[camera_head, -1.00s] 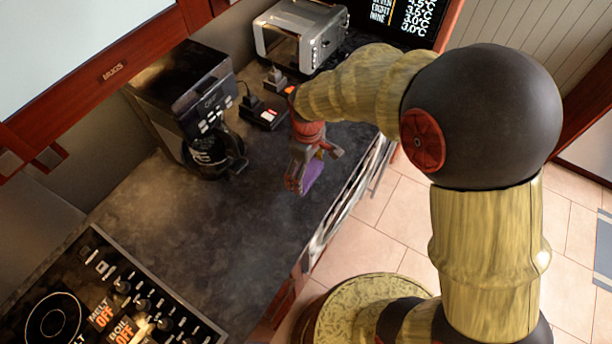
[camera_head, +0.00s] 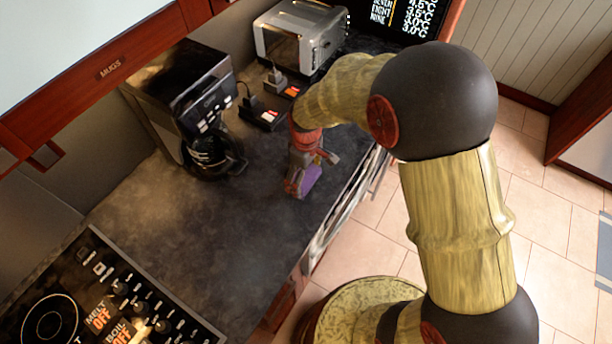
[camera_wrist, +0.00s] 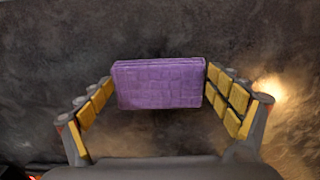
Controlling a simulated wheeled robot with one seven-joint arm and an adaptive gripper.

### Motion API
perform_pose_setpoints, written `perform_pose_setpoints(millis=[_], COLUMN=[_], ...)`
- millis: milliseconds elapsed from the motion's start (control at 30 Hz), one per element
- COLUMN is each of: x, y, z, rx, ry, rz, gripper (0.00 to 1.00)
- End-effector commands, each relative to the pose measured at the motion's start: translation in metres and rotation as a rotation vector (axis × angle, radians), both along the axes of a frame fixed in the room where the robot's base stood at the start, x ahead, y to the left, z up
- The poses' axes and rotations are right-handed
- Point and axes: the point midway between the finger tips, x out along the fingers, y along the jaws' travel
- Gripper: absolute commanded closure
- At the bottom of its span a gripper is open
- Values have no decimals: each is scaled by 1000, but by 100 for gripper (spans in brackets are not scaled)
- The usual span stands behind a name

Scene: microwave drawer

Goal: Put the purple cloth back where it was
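The purple cloth (camera_wrist: 160,84) is a folded, block-like bundle with a grid texture. In the wrist view it sits between the two yellow-padded fingers of my gripper (camera_wrist: 158,88), which meet its left and right ends. My gripper (camera_head: 304,176) is shut on it. In the head view the purple cloth (camera_head: 309,181) shows at the fingertips, over the dark counter (camera_head: 230,225) near its front edge. Part of the cloth is hidden by the fingers. I cannot tell whether its underside touches the counter.
A coffee maker (camera_head: 190,105) stands against the wall, left of my gripper. Small black devices with red displays (camera_head: 264,117) and a toaster (camera_head: 300,35) are behind. A stove panel (camera_head: 100,295) is at the lower left. The counter between is clear.

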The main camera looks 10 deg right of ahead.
Motion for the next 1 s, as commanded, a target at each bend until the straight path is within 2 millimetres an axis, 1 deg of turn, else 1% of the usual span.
perform_pose_setpoints(millis=[33, 167, 467, 567, 667, 767, 1000], x=[0, 0, 0, 0, 1, 1, 1], y=[0, 0, 0, 0, 0, 0, 0], z=[0, 0, 0, 3, 12, 29, 80], rx=[0, 0, 0, 0, 0, 1, 1], ry=[0, 0, 0, 0, -3, -3, -3], rz=[0, 0, 0, 0, 0, 0, 0], gripper=[8, 0, 0, 0, 0, 0, 0])
